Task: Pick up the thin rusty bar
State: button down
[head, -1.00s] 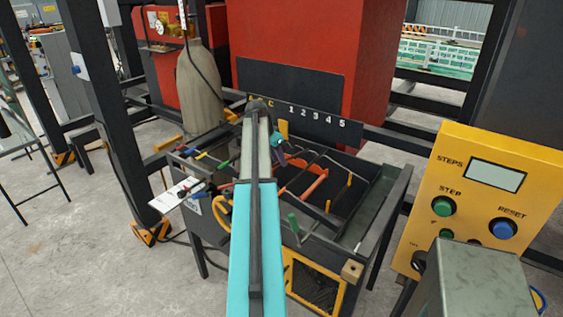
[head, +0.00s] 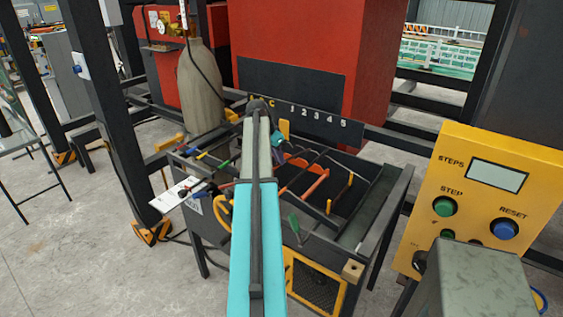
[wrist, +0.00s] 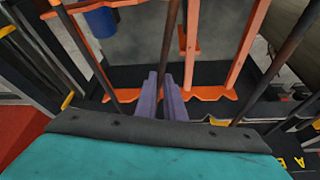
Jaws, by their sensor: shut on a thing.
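In the wrist view, my gripper (wrist: 166,97) has two purple fingers shut on a thin brown rusty bar (wrist: 172,35). The bar runs from between the fingers up to the top edge of the picture. Its far end is out of view, and its near end is hidden by the fingers.
Another dark bar (wrist: 85,55) lies to the left and a thicker rusty bar (wrist: 280,60) to the right, near orange notched supports (wrist: 207,94). In the head view, the black rack (head: 388,205) stands before a red machine (head: 285,40). A yellow control panel (head: 470,205) stands right.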

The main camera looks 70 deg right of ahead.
jog(key=shift+s+r, duration=0.1)
jog(key=shift+r+b, duration=0.9)
jog(key=shift+r, duration=0.75)
jog(key=w+a+b, duration=0.2)
jog(key=w+a, duration=0.1)
jog(key=a, duration=0.4)
jog(key=w+a+r+b, duration=0.1)
jog(key=w+a+b, duration=0.1)
jog(key=a, duration=0.5)
jog(key=shift+w+a+r, duration=0.25)
jog(key=shift+w+a, duration=0.1)
jog(key=shift+w, duration=0.4)
